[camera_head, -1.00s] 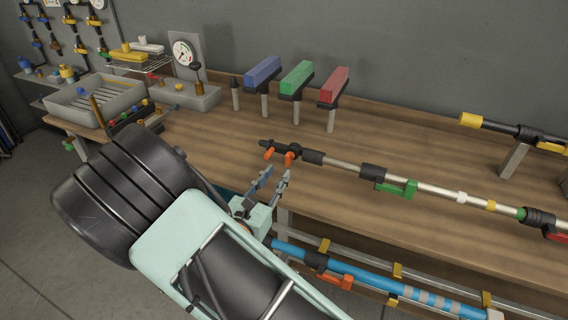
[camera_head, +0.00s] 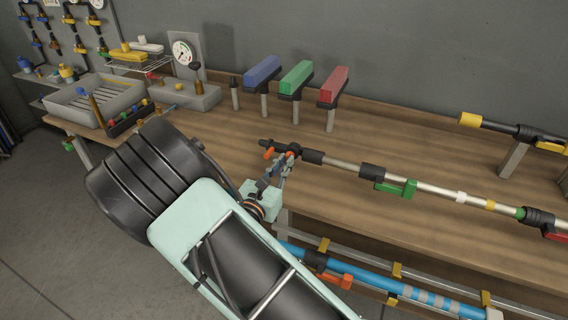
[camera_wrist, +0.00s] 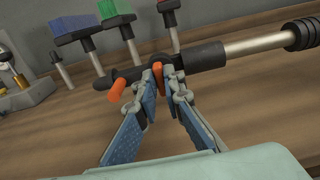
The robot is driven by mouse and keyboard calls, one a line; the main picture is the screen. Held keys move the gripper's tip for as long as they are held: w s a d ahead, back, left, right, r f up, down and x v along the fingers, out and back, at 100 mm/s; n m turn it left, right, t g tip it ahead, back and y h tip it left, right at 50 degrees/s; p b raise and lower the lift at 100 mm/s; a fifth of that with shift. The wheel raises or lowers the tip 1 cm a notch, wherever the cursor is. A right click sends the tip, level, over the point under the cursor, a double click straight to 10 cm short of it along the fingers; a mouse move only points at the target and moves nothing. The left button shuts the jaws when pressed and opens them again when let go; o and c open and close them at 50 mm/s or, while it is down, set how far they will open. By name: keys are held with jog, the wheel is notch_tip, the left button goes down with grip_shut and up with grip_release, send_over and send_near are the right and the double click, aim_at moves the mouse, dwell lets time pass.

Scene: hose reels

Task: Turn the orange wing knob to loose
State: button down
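Two orange pieces show on the dark fitting at the left end of the silver pole. One, the wing (camera_head: 289,153), is largely covered by my fingertips in the head view; in the wrist view this orange wing (camera_wrist: 158,72) stands between them. The other, an orange piece (camera_head: 268,154), sticks out to the left, clear of the fingers; it also shows in the wrist view (camera_wrist: 117,90). My gripper (camera_head: 280,162) has its fingertips (camera_wrist: 160,82) on either side of the wing, with a narrow gap. I cannot tell whether they press on it.
The silver pole (camera_head: 340,163) runs right above the wooden bench, with a green lever (camera_head: 397,188). Blue (camera_head: 262,71), green (camera_head: 296,77) and red (camera_head: 334,86) blocks stand on posts behind. A blue pole (camera_head: 375,280) lies below the front edge. Bare bench (camera_head: 215,140) lies left of the fitting.

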jog(key=shift+r+n+p, duration=0.1)
jog(key=shift+n+p, duration=0.2)
jog(key=shift+p, duration=0.05)
jog(key=n+p, duration=0.3)
jog(key=shift+a+r+n, duration=0.1)
jog(key=shift+n, duration=0.2)
jog(key=n+p, duration=0.4)
jog(key=n, duration=0.2)
jog(key=shift+a, duration=0.1)
jog(key=n+p, duration=0.1)
jog(key=n, duration=0.1)
jog(key=n+p, duration=0.2)
jog(key=n, duration=0.1)
jog(key=shift+f+n, duration=0.25)
jog(key=shift+n, duration=0.05)
jog(key=n, duration=0.3)
jog(key=n+p, duration=0.1)
jog(key=n, duration=0.1)
jog(key=shift+f+n+p, duration=0.2)
jog(key=shift+n+p, duration=0.1)
jog(key=shift+n, duration=0.1)
jog(key=c, duration=2)
grip_release()
jog(key=shift+c, duration=0.2)
